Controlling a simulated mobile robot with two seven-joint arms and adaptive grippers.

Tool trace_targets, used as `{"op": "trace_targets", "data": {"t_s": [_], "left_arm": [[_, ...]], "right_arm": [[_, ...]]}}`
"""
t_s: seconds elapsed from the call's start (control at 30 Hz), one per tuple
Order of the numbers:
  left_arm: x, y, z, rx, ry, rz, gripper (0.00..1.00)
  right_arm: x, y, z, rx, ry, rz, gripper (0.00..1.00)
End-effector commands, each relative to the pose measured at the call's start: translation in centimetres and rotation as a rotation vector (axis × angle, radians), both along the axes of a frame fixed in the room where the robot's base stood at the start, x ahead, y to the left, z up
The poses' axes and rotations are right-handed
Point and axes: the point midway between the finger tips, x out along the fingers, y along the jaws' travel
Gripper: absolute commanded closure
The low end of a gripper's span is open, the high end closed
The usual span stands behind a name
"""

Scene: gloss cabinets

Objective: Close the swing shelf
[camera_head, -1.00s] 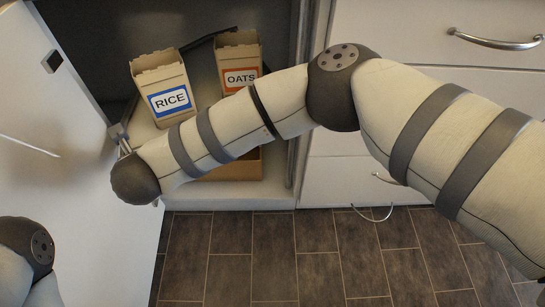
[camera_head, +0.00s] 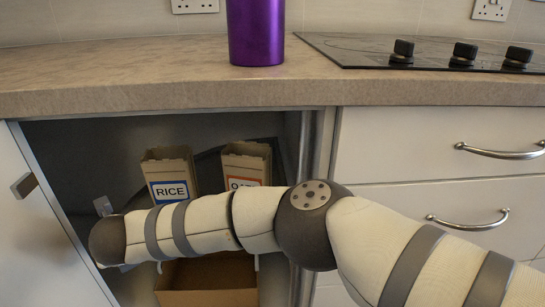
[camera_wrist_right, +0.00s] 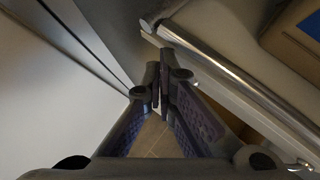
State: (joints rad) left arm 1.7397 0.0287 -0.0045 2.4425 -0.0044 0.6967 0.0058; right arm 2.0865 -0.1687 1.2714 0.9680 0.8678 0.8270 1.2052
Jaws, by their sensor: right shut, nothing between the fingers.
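The swing shelf shows in the right wrist view as a pale edge with a shiny metal rail (camera_wrist_right: 240,85). In the head view my right arm hides most of it. A RICE box (camera_head: 170,180) and an OATS box (camera_head: 246,165) stand upright in the open cabinet, behind my arm. My right gripper (camera_wrist_right: 160,88) is shut and empty. It is beside the rail, between the shelf and a white panel on the left; contact cannot be told. My left gripper is out of view.
The white cabinet door (camera_head: 40,240) stands open at the left. Another brown box (camera_head: 208,285) sits lower in the cabinet. The countertop (camera_head: 150,75) above holds a purple container (camera_head: 256,32) and a black hob (camera_head: 430,52). Handled drawers (camera_head: 440,145) are at right.

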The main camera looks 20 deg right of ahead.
Motion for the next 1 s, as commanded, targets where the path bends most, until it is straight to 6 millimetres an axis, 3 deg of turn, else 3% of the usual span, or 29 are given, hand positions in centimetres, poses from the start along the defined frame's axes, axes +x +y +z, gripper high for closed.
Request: {"op": "trace_targets", "data": {"t_s": [1.0], "left_arm": [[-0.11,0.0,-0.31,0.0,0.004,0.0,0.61]], "right_arm": [[0.44,-0.64,0.72,-0.002,-0.004,-0.002,1.0]]}}
